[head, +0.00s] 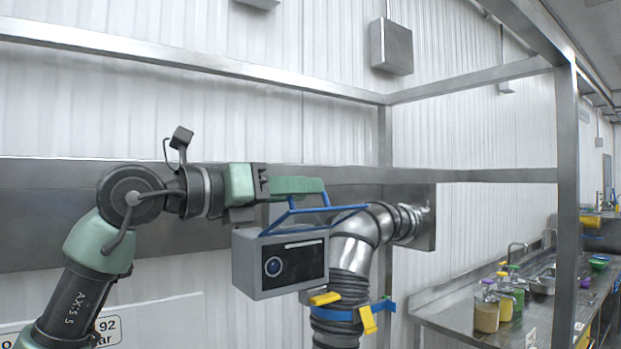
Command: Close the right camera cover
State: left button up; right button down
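A grey camera box (281,283) with a round lens on its dark front is in the middle of the head view. A thin blue frame (312,210), perhaps its cover, rises above the top of the box. My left gripper (300,188), at the end of the green and grey arm from the left, is just above the box, overlapping the blue frame in the picture. I cannot tell whether it touches or grips the frame; its fingers do not show clearly. My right gripper is not in view.
A silver duct (358,246) bends down right behind the box, with a blue band (385,304) and yellow tabs (368,318) on its lower part. A metal frame post (567,200) stands at right. Beyond it, a steel counter (450,318) holds several containers.

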pick_arm(q)
jog(key=shift+p+x, duration=0.35)
jog(key=shift+x, duration=0.95)
jog(key=shift+w+a, duration=0.1)
grip_shut()
dwell(0.4)
